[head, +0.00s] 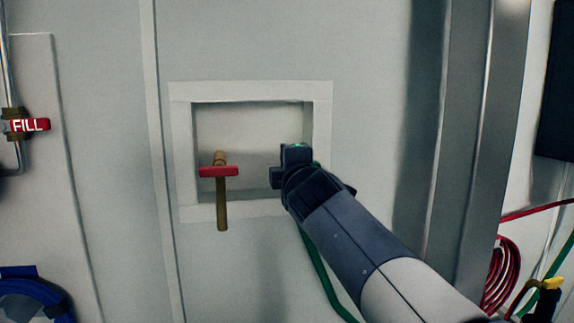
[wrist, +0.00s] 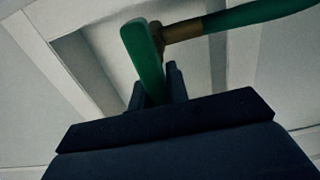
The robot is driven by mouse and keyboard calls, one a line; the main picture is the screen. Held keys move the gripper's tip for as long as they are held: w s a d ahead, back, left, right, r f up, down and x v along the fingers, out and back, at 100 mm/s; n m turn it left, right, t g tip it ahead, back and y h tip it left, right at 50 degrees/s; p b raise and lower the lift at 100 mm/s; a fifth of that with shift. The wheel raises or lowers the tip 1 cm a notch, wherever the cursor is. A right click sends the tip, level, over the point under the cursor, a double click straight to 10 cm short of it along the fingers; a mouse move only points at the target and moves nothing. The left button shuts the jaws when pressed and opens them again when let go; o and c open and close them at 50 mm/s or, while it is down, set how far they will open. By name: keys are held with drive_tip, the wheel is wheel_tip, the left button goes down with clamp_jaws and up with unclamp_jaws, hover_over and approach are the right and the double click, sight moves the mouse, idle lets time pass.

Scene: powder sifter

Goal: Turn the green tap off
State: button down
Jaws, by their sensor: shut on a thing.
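The green tap shows in the wrist view as a flat green handle (wrist: 145,52), standing upright and a little tilted between my fingers. My gripper (wrist: 157,88) is shut on its lower part, with one dark finger on each side. A brass fitting (wrist: 187,30) and a green hose (wrist: 262,13) run off to the right behind the handle. In the head view my gripper (head: 284,166) is at the right side of the recessed wall box (head: 250,92). It hides nearly all of the green tap there.
A red-handled tap (head: 219,171) on a brass pipe is at the box's left side, with a small gap to my gripper. A red FILL valve (head: 27,125) is at the far left. A metal post (head: 470,130) and coiled red hose (head: 502,275) are on the right.

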idle(0.3)
drive_tip(key=c, duration=1.4)
unclamp_jaws()
drive_tip(key=s, duration=0.3)
drive_tip(key=s+d+b, duration=0.1)
drive_tip(key=s, duration=0.3)
drive_tip(key=s+d+b, duration=0.1)
drive_tip(key=s, duration=0.2)
drive_tip(key=shift+s, duration=0.3)
drive_tip(key=shift+w, duration=0.1)
drive_tip(key=w, duration=0.3)
drive_tip(key=w+a+p, duration=0.1)
drive_tip(key=w, duration=0.3)
drive_tip(key=w+a+p, duration=0.1)
drive_tip(key=w, duration=0.2)
drive_tip(key=shift+w, duration=0.25)
drive_tip(key=shift+s, duration=0.15)
